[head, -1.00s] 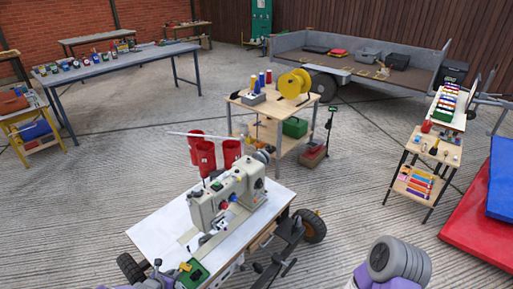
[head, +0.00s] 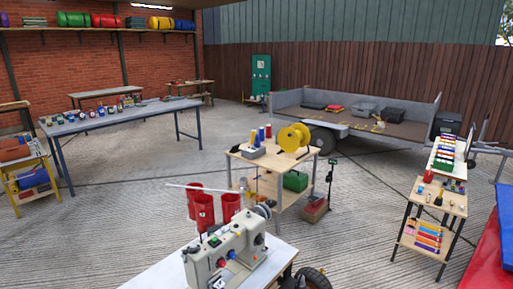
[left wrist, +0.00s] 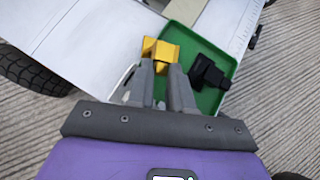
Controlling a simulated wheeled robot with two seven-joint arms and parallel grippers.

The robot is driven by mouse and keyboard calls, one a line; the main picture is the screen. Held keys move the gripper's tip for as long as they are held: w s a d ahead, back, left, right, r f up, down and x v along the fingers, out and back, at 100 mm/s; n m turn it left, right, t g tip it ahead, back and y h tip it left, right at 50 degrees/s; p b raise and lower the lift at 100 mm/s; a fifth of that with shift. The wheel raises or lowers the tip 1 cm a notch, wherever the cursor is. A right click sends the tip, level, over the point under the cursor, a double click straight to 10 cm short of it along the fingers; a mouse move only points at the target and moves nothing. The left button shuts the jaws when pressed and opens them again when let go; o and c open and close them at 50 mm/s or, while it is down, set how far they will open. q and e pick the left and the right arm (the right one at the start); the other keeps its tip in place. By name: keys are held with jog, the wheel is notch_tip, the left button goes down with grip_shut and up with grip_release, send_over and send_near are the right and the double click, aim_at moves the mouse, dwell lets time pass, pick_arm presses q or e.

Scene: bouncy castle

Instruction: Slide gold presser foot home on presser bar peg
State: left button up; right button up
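My right gripper is not in view.
A black part (left wrist: 209,73) lies in the green tray. A wooden table (head: 264,161) with a yellow reel (head: 293,137) is farther back.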

pick_arm(q)
jog(key=shift+r, duration=0.1)
grip_shut()
jog(key=shift+r+p, duration=1)
jog(key=shift+p, duration=0.05)
jog(key=shift+r, duration=0.1)
notch_tip(320, 180, up, 4)
jog(key=p, duration=0.3)
jog(key=shift+p, duration=0.4)
